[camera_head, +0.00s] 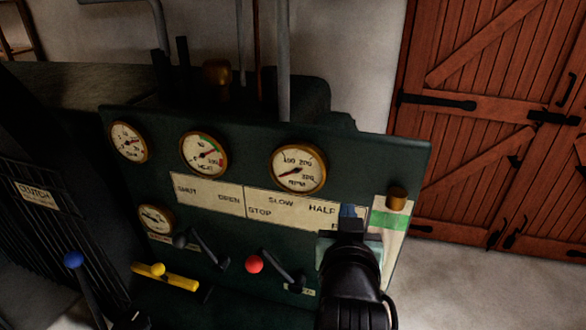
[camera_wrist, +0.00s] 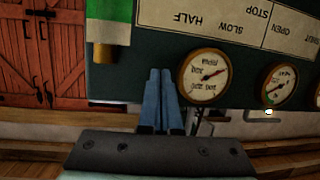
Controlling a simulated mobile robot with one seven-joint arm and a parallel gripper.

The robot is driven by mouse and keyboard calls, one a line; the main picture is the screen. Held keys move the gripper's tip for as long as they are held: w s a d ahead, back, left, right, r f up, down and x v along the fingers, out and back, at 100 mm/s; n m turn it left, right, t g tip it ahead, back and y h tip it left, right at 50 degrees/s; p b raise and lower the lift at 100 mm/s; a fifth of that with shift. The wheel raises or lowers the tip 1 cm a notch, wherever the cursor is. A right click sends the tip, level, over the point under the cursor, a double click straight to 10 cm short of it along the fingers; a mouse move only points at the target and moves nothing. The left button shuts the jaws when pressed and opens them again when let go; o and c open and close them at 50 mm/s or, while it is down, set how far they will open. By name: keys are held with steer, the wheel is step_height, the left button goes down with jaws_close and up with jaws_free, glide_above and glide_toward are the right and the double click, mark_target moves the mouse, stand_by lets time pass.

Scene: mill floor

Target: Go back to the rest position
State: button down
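My gripper (camera_head: 352,214) is in front of the right part of the dark green control panel (camera_head: 370,150), over the end of the SLOW/HALF label strip. In the wrist view, its two blue fingers (camera_wrist: 162,85) lie side by side with nothing visible between them, so it looks shut and empty. That view shows the panel upside down. In the head view my wrist hides the panel's lower right corner. Whether the fingertips touch the panel I cannot tell.
A brass-capped gauge with a green band (camera_head: 388,218) is just right of my gripper. Wooden doors (camera_head: 500,120) stand behind; floor at right is clear.

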steer(key=s+a+r+t, duration=0.2)
steer(key=a+r+t, duration=0.15)
steer(key=r, duration=1.05)
steer(key=s+a+r+t, duration=0.1)
steer(key=s+r+t, duration=0.2)
steer(key=r, duration=0.3)
steer(key=s+a+r+n+t+y+b, duration=0.1)
steer(key=s+a+r+t, duration=0.1)
steer(key=s+r, duration=0.4)
steer(key=s+a+r+t+y+b, duration=0.1)
steer(key=s+a+r+t, duration=0.1)
steer(key=s+r+t, duration=0.2)
step_height(320, 180, up, 4)
steer(key=shift+s+f, duration=0.25)
steer(key=shift+s, duration=0.3)
steer(key=shift+w, duration=0.1)
